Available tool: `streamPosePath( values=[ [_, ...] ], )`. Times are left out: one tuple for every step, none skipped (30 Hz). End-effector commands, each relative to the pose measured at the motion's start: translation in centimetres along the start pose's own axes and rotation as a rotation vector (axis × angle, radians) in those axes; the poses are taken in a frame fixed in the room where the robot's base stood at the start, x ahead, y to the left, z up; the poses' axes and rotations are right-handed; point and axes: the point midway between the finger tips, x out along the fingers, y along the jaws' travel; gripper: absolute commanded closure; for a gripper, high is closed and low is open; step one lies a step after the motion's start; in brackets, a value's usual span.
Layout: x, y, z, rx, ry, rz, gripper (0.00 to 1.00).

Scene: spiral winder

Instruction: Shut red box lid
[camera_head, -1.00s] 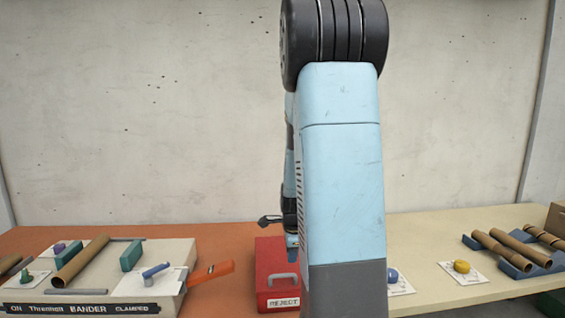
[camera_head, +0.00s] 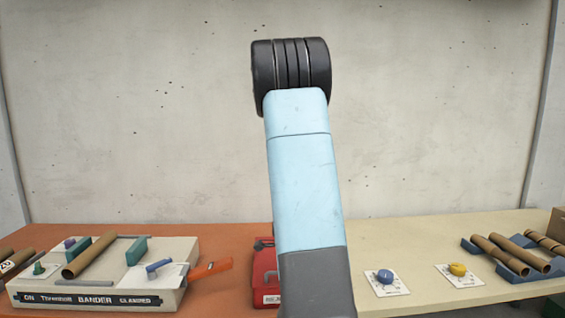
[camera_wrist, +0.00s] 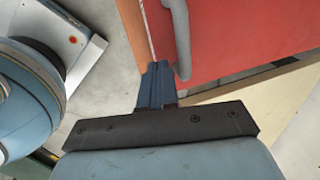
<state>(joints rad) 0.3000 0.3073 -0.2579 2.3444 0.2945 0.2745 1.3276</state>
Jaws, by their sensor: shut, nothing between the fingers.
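The red box (camera_head: 266,278) stands on the orange part of the table in the head view, with its right side hidden behind my arm. Part of its white label shows at the lower front. In the wrist view a large red face of the box (camera_wrist: 245,35) fills the upper right, with a grey handle (camera_wrist: 181,40) on it. My gripper (camera_wrist: 157,68) is shut and empty, its blue fingertips close to the lower end of the handle; I cannot tell whether they touch. My arm hides the gripper in the head view. The lid's angle cannot be made out.
The cream bander unit (camera_head: 196,262) stands left of the box, with an orange lever (camera_head: 210,269) sticking out towards it. Right of my arm are a blue knob (camera_head: 385,276), a yellow knob (camera_head: 458,269) and brown tubes on blue holders (camera_head: 505,268). The cream tabletop behind the knobs is clear.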

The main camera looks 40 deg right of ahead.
Motion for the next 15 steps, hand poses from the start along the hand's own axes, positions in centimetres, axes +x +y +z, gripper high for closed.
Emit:
streamPosePath(
  values=[
    [0.0,0.0,-0.1,0.002,0.000,0.000,1.00],
    [0.0,0.0,-0.1,0.003,0.001,0.000,1.00],
    [0.0,0.0,-0.2,0.003,0.001,0.000,1.00],
    [0.0,0.0,-0.2,0.004,0.001,0.000,1.00],
    [-0.1,0.0,-0.2,0.004,0.001,0.000,1.00],
    [-0.2,-0.1,-0.3,0.005,0.001,-0.001,1.00],
    [-0.3,-0.1,-0.3,0.005,0.001,-0.001,1.00],
    [-0.5,-0.1,-0.4,0.006,0.002,-0.002,1.00],
    [-0.9,-0.2,-0.4,0.006,0.002,-0.002,1.00],
    [-1.2,-0.2,-0.4,0.006,0.002,-0.002,1.00],
    [-1.5,-0.2,-0.5,0.005,0.002,-0.003,1.00],
    [-2.1,-0.3,-0.6,0.008,0.002,-0.003,1.00],
    [-2.5,-0.3,-0.7,0.010,0.002,-0.004,1.00],
    [-3.0,-0.4,-0.8,0.013,0.003,-0.004,1.00],
    [-3.7,-0.4,-0.8,0.012,0.003,-0.004,1.00]
  ],
)
